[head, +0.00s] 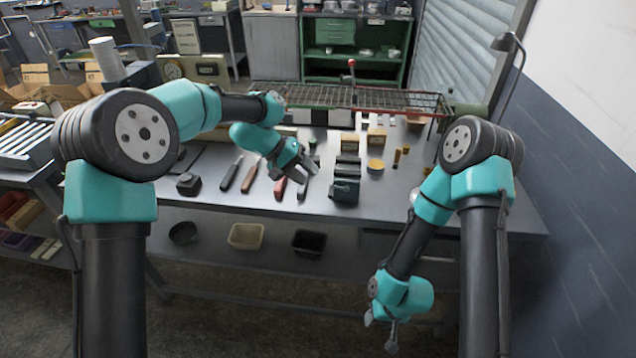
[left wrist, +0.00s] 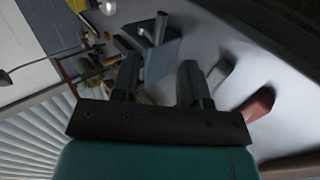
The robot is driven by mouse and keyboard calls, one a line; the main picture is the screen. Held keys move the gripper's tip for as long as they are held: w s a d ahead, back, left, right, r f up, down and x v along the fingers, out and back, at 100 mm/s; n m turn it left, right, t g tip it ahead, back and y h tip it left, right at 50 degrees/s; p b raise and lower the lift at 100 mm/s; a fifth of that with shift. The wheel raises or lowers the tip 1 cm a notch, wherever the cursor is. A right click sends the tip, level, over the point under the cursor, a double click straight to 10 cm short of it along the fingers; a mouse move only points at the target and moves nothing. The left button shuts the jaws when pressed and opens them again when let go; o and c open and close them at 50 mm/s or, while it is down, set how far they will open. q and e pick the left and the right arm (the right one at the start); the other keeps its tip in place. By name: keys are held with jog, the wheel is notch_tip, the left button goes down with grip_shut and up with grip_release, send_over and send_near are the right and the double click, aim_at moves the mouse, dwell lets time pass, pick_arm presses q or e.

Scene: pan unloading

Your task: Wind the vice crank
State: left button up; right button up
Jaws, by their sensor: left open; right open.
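The vice (head: 345,187) is a small dark blue-grey block on the workbench, right of my left gripper. In the left wrist view, what looks like the vice (left wrist: 163,58) lies just beyond the fingers, with a light grey bar (left wrist: 160,28) standing from it. I cannot tell whether that bar is the crank. My left gripper (head: 305,172) is open and empty, above the bench beside the vice and apart from it. It also shows in the left wrist view (left wrist: 158,78), its fingers spread. My right gripper (head: 379,333) is open and empty, hanging low in front of the bench.
Several handled tools, including a red one (head: 280,187), lie left of the vice. A black block (head: 188,184) sits further left. A yellow round tin (head: 375,166) and small blocks stand behind right. A wire rack (head: 400,100) spans the back.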

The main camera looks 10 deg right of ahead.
pick_arm(q)
jog(key=v, duration=0.9)
jog(key=shift+a+r, duration=0.25)
jog(key=shift+a, duration=0.05)
jog(key=shift+w, duration=0.15)
